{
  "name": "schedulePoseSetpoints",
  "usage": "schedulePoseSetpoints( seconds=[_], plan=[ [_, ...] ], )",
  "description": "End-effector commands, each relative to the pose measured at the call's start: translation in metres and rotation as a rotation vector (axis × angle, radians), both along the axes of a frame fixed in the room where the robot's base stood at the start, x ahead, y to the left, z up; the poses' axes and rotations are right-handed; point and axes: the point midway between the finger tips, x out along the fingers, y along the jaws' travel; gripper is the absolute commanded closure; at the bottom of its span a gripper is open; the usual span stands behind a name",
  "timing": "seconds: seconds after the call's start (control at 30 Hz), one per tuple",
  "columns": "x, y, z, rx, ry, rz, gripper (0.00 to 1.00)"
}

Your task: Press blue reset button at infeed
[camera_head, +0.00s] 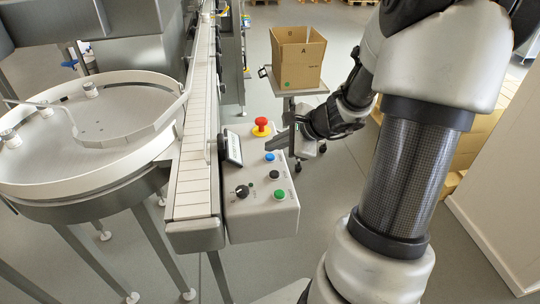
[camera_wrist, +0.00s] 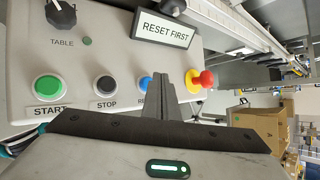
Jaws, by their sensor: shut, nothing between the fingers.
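The blue button (camera_head: 270,157) is on the sloped top of a grey control panel (camera_head: 262,218), between the red mushroom button (camera_head: 262,127) and the black button (camera_head: 274,175). In the wrist view the blue button (camera_wrist: 145,83) is partly covered by my fingers, as is its label. My gripper (camera_head: 272,142) is shut and empty, with its fingertips near the blue button on its far side in the head view. In the wrist view my gripper (camera_wrist: 160,80) points at the panel just right of the button. I cannot tell whether it touches the panel.
A green START button (camera_wrist: 47,87), a black STOP button (camera_wrist: 106,86) and a black knob (camera_head: 241,191) share the panel. A "RESET FIRST" sign (camera_wrist: 165,28) stands behind. A conveyor (camera_head: 195,180) and round table (camera_head: 80,180) lie left. A carton (camera_head: 298,58) stands beyond.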

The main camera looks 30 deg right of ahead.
Motion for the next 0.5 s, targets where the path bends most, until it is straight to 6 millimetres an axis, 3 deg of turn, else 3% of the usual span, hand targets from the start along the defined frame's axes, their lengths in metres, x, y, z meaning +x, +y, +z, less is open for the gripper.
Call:
schedulePoseSetpoints(
  seconds=[0.5],
  plan=[
    [0.0001,-0.0001,-0.0095,0.0,0.0,0.0,1.0]
  ],
)
